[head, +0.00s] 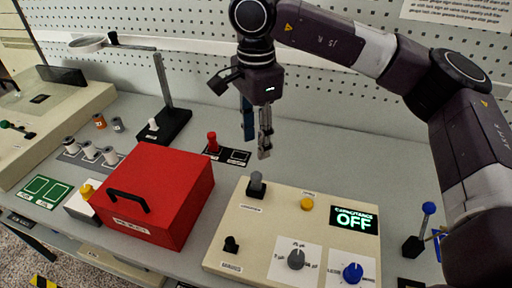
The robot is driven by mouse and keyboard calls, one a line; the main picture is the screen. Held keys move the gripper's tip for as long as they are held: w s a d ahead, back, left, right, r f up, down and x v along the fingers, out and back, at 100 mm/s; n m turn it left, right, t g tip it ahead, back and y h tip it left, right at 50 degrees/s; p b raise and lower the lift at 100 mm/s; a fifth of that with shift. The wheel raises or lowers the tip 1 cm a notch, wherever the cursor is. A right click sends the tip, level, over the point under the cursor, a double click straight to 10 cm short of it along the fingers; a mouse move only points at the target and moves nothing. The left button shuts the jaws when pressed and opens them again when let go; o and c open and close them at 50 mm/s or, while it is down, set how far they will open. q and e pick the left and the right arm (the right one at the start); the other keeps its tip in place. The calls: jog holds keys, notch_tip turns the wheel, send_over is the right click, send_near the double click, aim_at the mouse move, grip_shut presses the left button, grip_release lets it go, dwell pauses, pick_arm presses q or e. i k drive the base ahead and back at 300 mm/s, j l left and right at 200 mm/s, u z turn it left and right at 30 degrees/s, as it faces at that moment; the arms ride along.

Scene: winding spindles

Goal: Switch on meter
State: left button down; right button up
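The meter (230,225) is a beige panel box on the bench at the lower middle. Its display (354,219) reads "CAPACITANCE OFF" in glowing letters. On its top are a grey-topped black post (256,185), a yellow button (307,204), a black switch (231,244) at the front left, a grey knob (296,259) and a blue knob (352,272). The labels are too small to read surely. My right gripper (257,147) hangs above and behind the panel's back left, pointing down, its fingers apart and empty. It touches no control. My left gripper is not in view.
A red box (153,190) with a black handle stands left of the meter. Behind it are a red knob (212,142) on a black plate and a stand (164,90). White spools (89,149) sit at left. A blue-tipped stick (428,208) stands right. Pegboard closes the back.

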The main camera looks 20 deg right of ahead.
aim_at(230, 246)
jog(key=k+j, duration=0.2)
jog(key=k, duration=0.3)
jog(key=k+j, duration=0.2)
jog(key=k, duration=0.25)
jog(key=k+j, duration=0.2)
jog(key=k, duration=0.3)
